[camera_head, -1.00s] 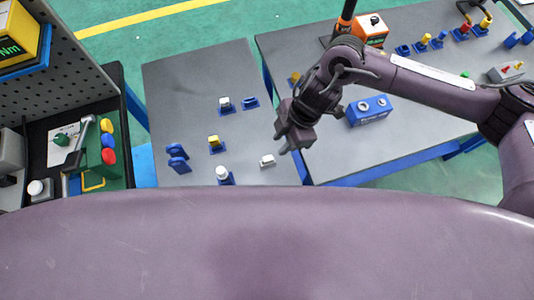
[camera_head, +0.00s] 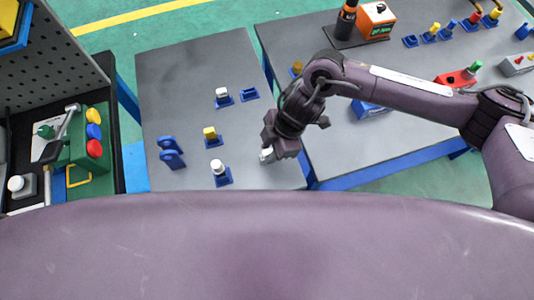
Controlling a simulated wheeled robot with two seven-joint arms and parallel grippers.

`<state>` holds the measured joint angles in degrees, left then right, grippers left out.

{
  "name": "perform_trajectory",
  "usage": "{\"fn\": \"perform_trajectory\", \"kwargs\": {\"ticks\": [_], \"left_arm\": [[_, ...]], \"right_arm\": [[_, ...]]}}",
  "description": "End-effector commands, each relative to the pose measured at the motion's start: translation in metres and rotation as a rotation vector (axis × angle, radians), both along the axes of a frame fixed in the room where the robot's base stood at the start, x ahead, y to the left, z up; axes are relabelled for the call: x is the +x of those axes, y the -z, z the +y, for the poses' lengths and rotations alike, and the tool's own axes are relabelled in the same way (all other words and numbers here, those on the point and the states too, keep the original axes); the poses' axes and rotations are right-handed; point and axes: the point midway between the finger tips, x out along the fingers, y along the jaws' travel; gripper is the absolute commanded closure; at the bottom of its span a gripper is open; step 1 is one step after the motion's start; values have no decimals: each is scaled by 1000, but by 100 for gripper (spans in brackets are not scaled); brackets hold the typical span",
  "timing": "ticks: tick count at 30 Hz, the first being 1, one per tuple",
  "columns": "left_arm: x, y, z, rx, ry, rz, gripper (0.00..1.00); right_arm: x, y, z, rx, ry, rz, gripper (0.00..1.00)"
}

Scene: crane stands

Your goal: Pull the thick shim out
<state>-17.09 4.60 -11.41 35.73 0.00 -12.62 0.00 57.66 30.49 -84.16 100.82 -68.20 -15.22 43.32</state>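My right gripper (camera_head: 269,149) points down at the right front part of the left grey table (camera_head: 195,60). A small white piece (camera_head: 265,157) shows at its fingertips, partly hidden by the gripper. I cannot tell whether the fingers are around it or only beside it, nor whether they are closed. No piece can be told for sure as the thick shim at this size. My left gripper is not in view.
Blue stands with a white piece (camera_head: 218,167), a yellow piece (camera_head: 209,133) and another white piece (camera_head: 221,92) stand left of the gripper. An empty-looking blue stand (camera_head: 249,94) and blue upright plates (camera_head: 171,158) are near. A second table (camera_head: 350,140) lies right.

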Motion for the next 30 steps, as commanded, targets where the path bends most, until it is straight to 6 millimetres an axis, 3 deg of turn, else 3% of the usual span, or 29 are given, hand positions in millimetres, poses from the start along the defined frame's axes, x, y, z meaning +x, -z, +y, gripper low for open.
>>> {"fn": "perform_trajectory", "kwargs": {"ticks": [2,9,30], "left_arm": [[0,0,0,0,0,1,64],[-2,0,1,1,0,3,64],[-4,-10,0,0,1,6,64]], "right_arm": [[0,0,0,0,0,0,71],[0,0,0,0,0,0,100],[0,-10,0,1,-1,0,100]]}}
